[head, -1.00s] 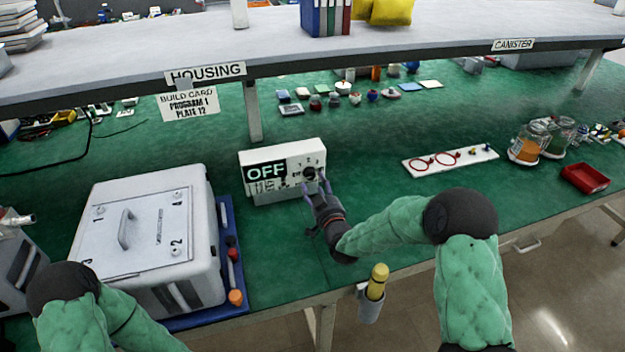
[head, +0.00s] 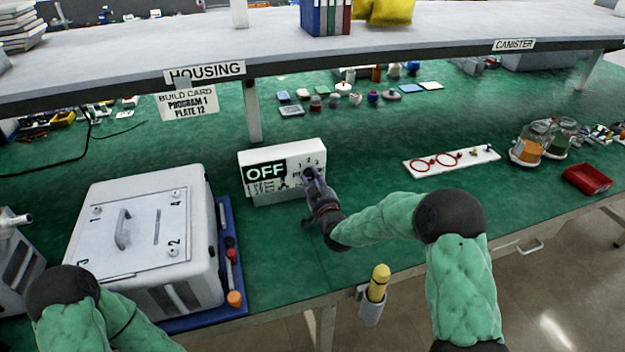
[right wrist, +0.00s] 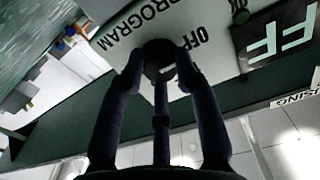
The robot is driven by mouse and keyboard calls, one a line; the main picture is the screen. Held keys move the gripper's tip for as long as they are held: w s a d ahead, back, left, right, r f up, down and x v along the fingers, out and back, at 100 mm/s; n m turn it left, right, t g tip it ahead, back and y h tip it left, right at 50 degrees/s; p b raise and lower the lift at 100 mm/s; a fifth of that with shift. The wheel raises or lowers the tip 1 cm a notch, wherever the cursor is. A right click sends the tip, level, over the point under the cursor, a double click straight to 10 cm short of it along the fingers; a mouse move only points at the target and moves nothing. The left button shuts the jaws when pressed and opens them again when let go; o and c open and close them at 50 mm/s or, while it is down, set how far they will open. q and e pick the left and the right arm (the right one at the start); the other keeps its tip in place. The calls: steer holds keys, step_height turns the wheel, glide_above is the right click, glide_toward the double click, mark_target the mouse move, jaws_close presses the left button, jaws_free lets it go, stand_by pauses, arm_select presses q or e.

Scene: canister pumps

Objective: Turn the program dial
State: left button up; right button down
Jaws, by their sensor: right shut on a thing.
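The white program box (head: 285,193) stands on the green bench, its black display reading OFF. Its dark round program dial (right wrist: 160,58) shows in the right wrist view, with PROGRAM and OFF printed beside it. My right gripper (head: 311,174) is at the box's front face, its fingers shut on the dial; it also shows in the right wrist view (right wrist: 160,65). In the head view the gripper mostly hides the dial. My left arm comes in at the lower left, but its gripper is out of view. The build card (head: 188,104) under the shelf reads PROGRAM 1, PLATE 12.
A large white housing (head: 150,245) stands on a blue tray (head: 228,215) left of the box. A white board with red rings (head: 452,161), jars (head: 530,145) and a red bin (head: 587,179) lie to the right. The shelf (head: 380,52) overhangs the back.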

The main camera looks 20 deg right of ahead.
steer(key=shift+r+m, duration=0.25)
steer(key=shift+m, duration=0.05)
steer(key=m, duration=0.3)
steer(key=shift+w+d+r, duration=0.1)
steer(key=shift+r, duration=0.05)
steer(key=shift+d+r+m, duration=0.15)
steer(key=shift+m, duration=2.45)
steer(key=c, duration=0.9)
jaws_free()
steer(key=shift+f, duration=0.35)
steer(key=shift+s, duration=3.75)
